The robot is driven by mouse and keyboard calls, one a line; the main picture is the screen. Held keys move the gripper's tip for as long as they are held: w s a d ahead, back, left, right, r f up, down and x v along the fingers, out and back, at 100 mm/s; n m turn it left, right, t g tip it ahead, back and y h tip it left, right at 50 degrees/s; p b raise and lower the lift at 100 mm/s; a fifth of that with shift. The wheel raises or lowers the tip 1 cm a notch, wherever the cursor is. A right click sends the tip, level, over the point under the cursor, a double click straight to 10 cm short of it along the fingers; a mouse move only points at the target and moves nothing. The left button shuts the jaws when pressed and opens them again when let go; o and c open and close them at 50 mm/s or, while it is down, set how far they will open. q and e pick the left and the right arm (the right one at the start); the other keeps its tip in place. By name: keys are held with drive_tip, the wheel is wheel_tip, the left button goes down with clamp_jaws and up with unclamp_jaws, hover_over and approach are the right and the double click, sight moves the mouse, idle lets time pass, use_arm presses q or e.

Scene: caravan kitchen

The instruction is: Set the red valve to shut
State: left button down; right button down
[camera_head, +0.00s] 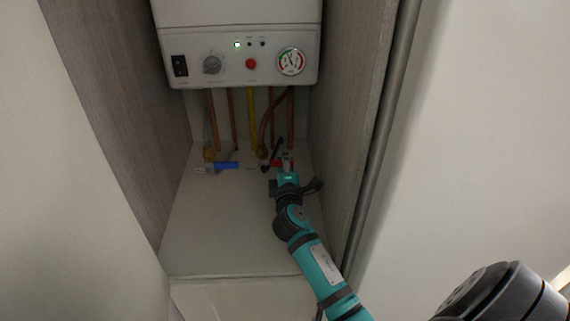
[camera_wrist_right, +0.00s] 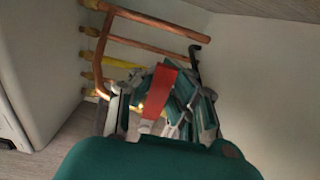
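The red valve (camera_head: 274,163) is a small red lever at the foot of the copper pipes, below the white heater. My right gripper (camera_head: 285,164) is at the lever and partly covers it in the head view. In the right wrist view the red lever (camera_wrist_right: 160,88) stands between or just in front of the fingers of my right gripper (camera_wrist_right: 157,108). I cannot tell whether the fingers press on it. The valve body behind the fingers is mostly hidden. My left gripper is not in view.
A blue valve lever (camera_head: 226,165) lies to the left. The white heater (camera_head: 235,50), with knob and gauge, hangs above. Copper pipes (camera_head: 230,115) and a yellow pipe (camera_head: 252,115) run down behind. Wood-grain side walls (camera_head: 345,110) close in the alcove; its floor (camera_head: 220,225) is clear.

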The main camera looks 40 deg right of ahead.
drive_tip(key=shift+s+a+f, duration=0.1)
drive_tip(key=shift+a+f, duration=0.05)
drive_tip(key=shift+f, duration=0.45)
drive_tip(key=c, duration=2)
unclamp_jaws()
drive_tip(key=o, duration=0.7)
drive_tip(key=shift+s+a+r, duration=0.1)
drive_tip(key=shift+s+r, duration=0.15)
drive_tip(key=shift+r, duration=0.05)
drive_tip(key=shift+o, duration=0.3)
drive_tip(key=shift+w+r, duration=0.1)
drive_tip(key=v, duration=1.2)
